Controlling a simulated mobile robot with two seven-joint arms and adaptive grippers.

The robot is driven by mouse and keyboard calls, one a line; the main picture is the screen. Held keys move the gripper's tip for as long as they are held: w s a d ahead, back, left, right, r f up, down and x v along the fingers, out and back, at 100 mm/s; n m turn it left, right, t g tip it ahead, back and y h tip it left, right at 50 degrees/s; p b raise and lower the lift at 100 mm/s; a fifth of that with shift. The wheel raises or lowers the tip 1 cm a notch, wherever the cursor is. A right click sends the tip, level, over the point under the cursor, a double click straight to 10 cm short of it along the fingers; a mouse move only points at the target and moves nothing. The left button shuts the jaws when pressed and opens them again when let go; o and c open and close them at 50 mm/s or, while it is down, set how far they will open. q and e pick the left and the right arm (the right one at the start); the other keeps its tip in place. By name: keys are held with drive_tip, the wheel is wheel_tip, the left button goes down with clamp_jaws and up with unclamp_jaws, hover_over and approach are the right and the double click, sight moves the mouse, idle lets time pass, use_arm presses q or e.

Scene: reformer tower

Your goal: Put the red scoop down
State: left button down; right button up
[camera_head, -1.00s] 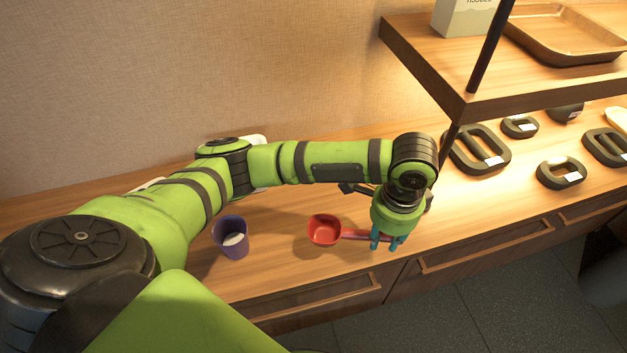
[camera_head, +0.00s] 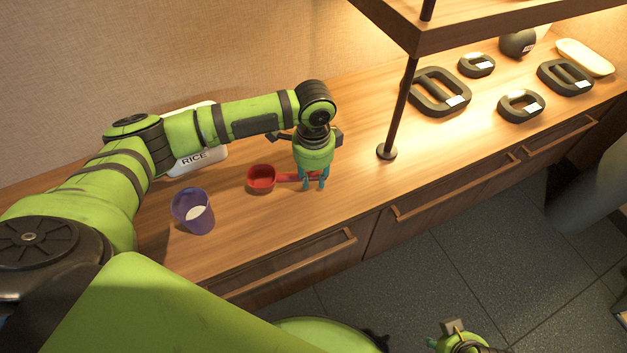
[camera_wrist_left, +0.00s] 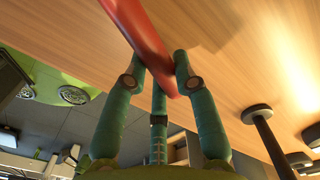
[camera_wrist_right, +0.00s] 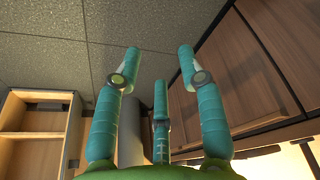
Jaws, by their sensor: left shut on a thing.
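The red scoop (camera_head: 262,178) is low over the wooden counter, its bowl to the left and its handle to the right. My left gripper (camera_head: 314,185) is shut on the handle, pointing down. In the left wrist view the red handle (camera_wrist_left: 145,40) passes between the teal fingers (camera_wrist_left: 160,78), and a soft shadow lies on the wood beside it. I cannot tell whether the scoop touches the counter. My right gripper (camera_wrist_right: 159,65) is open and empty, with floor tiles and drawer fronts beyond it.
A purple cup (camera_head: 193,212) with white contents stands left of the scoop. A white RICE container (camera_head: 196,150) is behind my left arm. A shelf post (camera_head: 387,152) stands to the right. Several dark ring-shaped objects (camera_head: 440,92) lie farther right. Bare counter lies between scoop and post.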

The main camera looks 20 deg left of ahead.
use_arm(q)
drive_tip(key=shift+f, duration=0.7)
use_arm(e)
drive_tip(key=shift+r, duration=0.65)
use_arm(q)
drive_tip(key=c, duration=1)
unclamp_jaws()
drive_tip(key=shift+f, duration=0.1)
use_arm(e)
drive_tip(key=shift+f, duration=0.15)
drive_tip(key=shift+s+f, duration=0.1)
use_arm(q)
wheel_tip(320, 180, up, 11)
drive_tip(key=p, duration=0.3)
drive_tip(key=shift+r+p, duration=0.35)
drive_tip(key=shift+r, duration=0.3)
use_arm(e)
wheel_tip(320, 180, down, 9)
drive_tip(key=s, duration=0.1)
drive_tip(key=shift+s+g, duration=0.2)
drive_tip(key=shift+g, duration=0.1)
drive_tip(key=shift+f, duration=0.1)
